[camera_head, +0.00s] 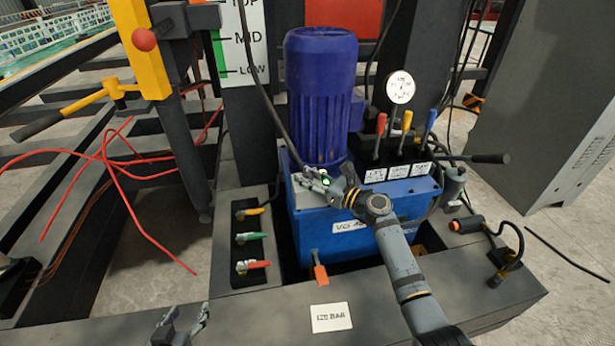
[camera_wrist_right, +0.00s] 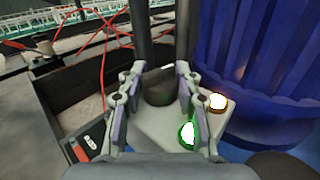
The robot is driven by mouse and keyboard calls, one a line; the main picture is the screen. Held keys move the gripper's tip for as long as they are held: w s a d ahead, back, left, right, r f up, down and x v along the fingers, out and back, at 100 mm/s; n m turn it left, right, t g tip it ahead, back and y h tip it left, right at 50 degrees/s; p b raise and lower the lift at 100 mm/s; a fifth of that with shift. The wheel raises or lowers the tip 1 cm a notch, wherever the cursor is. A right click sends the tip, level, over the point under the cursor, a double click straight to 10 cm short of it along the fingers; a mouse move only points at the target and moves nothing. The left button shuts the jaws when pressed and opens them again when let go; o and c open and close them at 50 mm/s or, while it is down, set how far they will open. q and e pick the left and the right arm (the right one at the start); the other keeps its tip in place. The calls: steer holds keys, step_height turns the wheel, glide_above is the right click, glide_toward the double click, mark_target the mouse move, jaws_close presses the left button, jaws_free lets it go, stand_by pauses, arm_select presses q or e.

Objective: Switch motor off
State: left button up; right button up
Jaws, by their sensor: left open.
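The blue motor (camera_head: 321,95) stands upright on the blue power unit (camera_head: 335,225); its ribbed side fills the right of the right wrist view (camera_wrist_right: 262,60). My right gripper (camera_head: 314,179) is in front of the motor's base. In the right wrist view my right gripper (camera_wrist_right: 159,78) is open, with a dark round knob (camera_wrist_right: 159,92) between its fingers; I cannot tell whether they touch it. The knob is on a pale panel (camera_wrist_right: 150,125) with a lit green button (camera_wrist_right: 188,134) and a lit orange button (camera_wrist_right: 217,102). My left gripper (camera_head: 180,326) is open at the bottom edge.
Red, yellow and blue levers (camera_head: 405,122) and a gauge (camera_head: 400,87) stand right of the motor. Small yellow, green and red valve handles (camera_head: 252,238) are at the left. A 120 BAR label (camera_head: 331,317) lies in front. Red cables (camera_head: 125,170) trail at left.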

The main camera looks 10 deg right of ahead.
steer(key=o, duration=0.4)
steer(key=shift+c, duration=0.2)
steer(key=v, duration=1.2)
